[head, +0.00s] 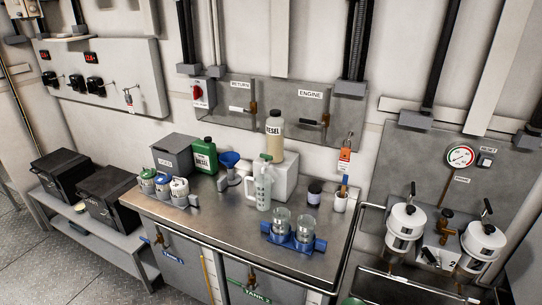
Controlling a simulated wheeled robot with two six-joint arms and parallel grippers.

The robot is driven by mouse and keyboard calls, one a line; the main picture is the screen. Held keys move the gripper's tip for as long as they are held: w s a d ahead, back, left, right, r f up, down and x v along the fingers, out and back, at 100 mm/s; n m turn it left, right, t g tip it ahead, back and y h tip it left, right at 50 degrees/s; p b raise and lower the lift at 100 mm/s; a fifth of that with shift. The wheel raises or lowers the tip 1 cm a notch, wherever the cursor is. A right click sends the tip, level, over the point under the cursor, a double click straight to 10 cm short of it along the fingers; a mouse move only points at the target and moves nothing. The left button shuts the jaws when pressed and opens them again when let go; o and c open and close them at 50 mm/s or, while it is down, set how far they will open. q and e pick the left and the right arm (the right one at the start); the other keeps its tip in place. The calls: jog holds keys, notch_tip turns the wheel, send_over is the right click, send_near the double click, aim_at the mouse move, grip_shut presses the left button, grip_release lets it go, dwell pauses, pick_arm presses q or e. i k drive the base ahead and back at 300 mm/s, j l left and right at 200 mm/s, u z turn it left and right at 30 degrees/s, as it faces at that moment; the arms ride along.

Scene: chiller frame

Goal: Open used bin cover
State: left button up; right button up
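A grey box (174,153) with a small white label on its front stands at the back left of the metal workbench. The label's text is too small to read surely; it may be the used bin. Its flat grey top looks shut. Two dark lidded boxes, one at the far left (62,172) and one nearer the bench (107,193), sit on a low shelf. Both lids look closed. Neither of my grippers is in this view.
Two white canisters (405,222) hang at right.

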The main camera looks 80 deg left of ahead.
aim_at(174, 143)
jog(key=u, duration=3.35)
jog(key=i+j+z, duration=0.35)
jog(key=i+j, duration=0.3)
jog(key=i+j+z, duration=0.2)
jog(key=j, duration=0.25)
jog(key=i+j+z, duration=0.15)
jog(key=i+j, duration=0.2)
jog(key=i+j+z, duration=0.2)
jog(key=j, duration=0.35)
